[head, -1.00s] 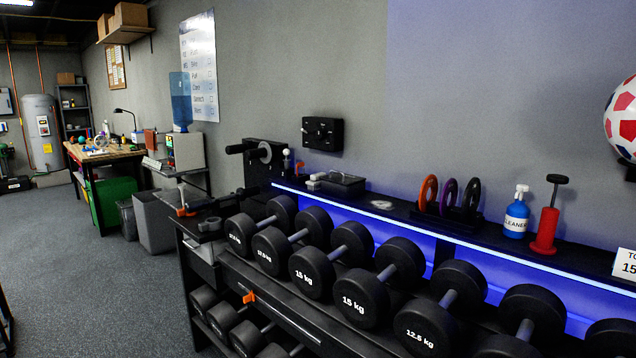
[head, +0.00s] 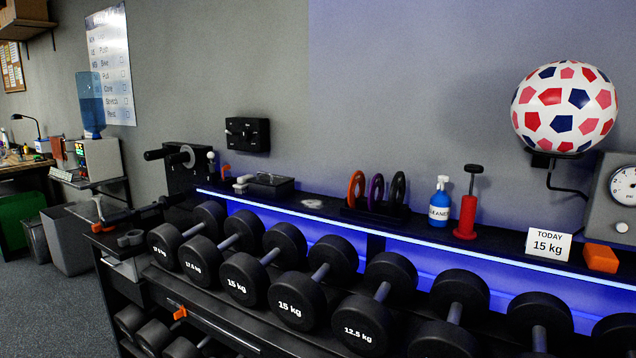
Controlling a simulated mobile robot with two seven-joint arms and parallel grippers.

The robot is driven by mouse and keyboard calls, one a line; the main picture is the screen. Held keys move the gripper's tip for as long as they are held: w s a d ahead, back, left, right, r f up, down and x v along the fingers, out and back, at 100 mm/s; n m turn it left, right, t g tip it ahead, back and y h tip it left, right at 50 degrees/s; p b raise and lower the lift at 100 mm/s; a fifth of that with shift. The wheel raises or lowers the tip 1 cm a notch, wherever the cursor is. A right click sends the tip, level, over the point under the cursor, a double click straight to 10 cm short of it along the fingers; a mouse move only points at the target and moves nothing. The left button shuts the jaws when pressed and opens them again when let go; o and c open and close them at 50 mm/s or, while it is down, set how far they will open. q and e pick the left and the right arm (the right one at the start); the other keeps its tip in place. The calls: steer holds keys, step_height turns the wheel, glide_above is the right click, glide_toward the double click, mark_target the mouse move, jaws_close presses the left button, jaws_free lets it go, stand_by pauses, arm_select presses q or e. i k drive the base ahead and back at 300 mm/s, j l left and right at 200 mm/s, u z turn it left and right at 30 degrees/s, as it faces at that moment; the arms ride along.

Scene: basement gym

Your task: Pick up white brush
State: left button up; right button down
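I cannot make out a white brush for certain. Neither of my grippers shows in the head view.
A dumbbell rack (head: 225,315) fills the front. Its top shelf holds rings (head: 377,192), a blue cleaner bottle (head: 440,203), a red pump (head: 467,212), a "TODAY 15 kg" card (head: 548,244) and an orange block (head: 601,258). A ball (head: 564,108) sits on a wall bracket. Floor (head: 60,310) is free at left.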

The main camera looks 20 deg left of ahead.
mark_target(241, 186)
steer(key=i+j+z, duration=0.1)
steer(key=j+z, duration=0.7)
steer(key=j, duration=0.15)
steer(key=j+z, duration=0.2)
steer(key=j, duration=0.3)
steer(key=k+j+z, duration=0.25)
steer(key=j, duration=0.8)
steer(key=k+j+z, duration=0.1)
steer(key=j, duration=0.45)
